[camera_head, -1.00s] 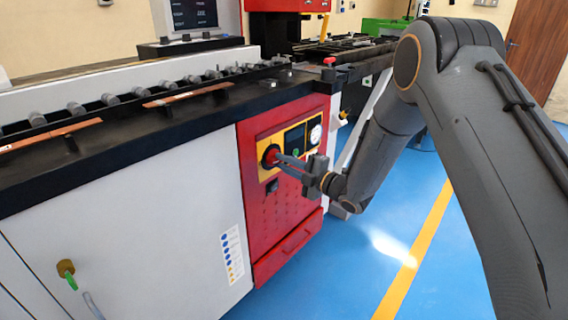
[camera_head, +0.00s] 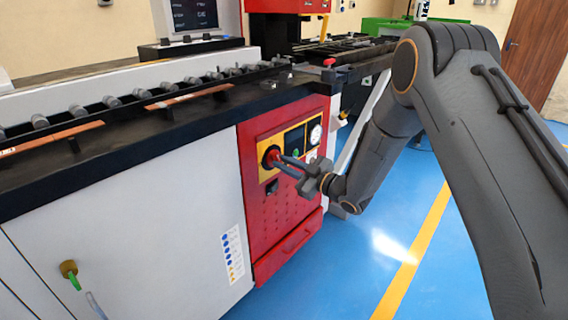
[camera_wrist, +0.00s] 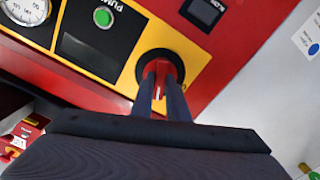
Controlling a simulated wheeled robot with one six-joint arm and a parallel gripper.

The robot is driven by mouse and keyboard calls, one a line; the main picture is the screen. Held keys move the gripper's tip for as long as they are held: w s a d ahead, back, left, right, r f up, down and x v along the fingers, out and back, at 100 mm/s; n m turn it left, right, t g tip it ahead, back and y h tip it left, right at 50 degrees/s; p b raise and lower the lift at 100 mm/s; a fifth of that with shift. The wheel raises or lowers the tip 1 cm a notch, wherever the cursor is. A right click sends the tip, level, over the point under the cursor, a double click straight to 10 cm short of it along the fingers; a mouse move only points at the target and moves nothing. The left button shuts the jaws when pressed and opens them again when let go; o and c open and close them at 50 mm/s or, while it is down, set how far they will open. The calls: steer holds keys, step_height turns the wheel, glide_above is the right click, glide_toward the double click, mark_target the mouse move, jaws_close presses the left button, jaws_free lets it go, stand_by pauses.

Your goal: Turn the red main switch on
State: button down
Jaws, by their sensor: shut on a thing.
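The red main switch (camera_head: 269,156) sits on a black round base in a yellow panel on the machine's red front. In the wrist view the red switch handle (camera_wrist: 159,80) lies between my two finger tips, with a small white mark on it. My gripper (camera_head: 279,161) reaches the switch from the right, and its fingers are shut on the handle. In the wrist view my gripper (camera_wrist: 162,88) hides the lower part of the handle and base.
A green button (camera_wrist: 103,17) and a round gauge (camera_wrist: 25,8) are on the yellow panel (camera_wrist: 122,55) beside the switch. The machine's black bed edge (camera_head: 160,125) overhangs above. Blue floor (camera_head: 400,215) is open at right.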

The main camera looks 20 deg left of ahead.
steer(key=m, duration=0.4)
steer(key=shift+m, duration=0.3)
steer(key=shift+f+p, duration=0.1)
steer(key=shift+p, duration=0.2)
steer(key=c, duration=1.7)
jaws_free()
steer(key=shift+d, duration=0.1)
steer(key=shift+v, duration=3.9)
